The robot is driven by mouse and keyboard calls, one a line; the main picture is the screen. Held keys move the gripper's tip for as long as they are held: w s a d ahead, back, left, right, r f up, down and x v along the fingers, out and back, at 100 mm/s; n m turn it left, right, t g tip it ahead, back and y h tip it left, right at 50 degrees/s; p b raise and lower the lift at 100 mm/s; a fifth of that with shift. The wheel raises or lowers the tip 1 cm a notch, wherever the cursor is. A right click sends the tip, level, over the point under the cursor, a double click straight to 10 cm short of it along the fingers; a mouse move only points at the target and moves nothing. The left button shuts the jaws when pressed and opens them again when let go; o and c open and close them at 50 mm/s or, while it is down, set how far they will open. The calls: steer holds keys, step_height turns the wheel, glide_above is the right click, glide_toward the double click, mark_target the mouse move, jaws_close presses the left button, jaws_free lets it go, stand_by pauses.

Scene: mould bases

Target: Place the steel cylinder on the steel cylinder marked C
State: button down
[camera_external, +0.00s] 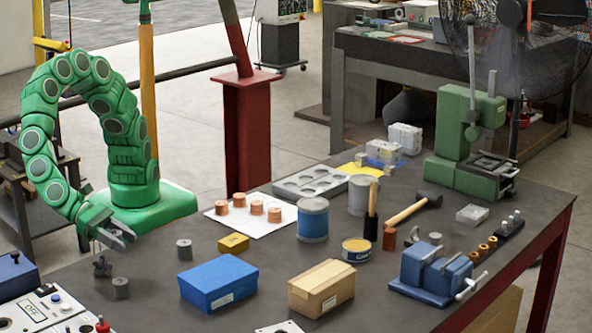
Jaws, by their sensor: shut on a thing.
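My gripper (122,240) is at the end of the green arm, above the left part of the dark table. Its grey jaws are shut on what seems to be a steel cylinder, mostly hidden by the fingers. One grey steel cylinder (184,250) stands upright on the table to the right of my gripper. Another steel cylinder (121,288) stands nearer the front, below my gripper in the picture. Both have free tops. I cannot read a letter C on either one.
A small dark object (102,266) is just below my gripper. A yellow box (233,243), a blue box (219,285) and a cardboard box (321,288) stand to the right. Copper cylinders (256,207) stand on a white sheet behind. A control panel (40,308) is at front left.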

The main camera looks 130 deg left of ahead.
glide_above(125, 283)
steer(key=shift+s+a+f, duration=0.15)
steer(key=shift+f, duration=3.5)
steer(key=shift+f, duration=0.1)
steer(key=c, duration=0.5)
jaws_free()
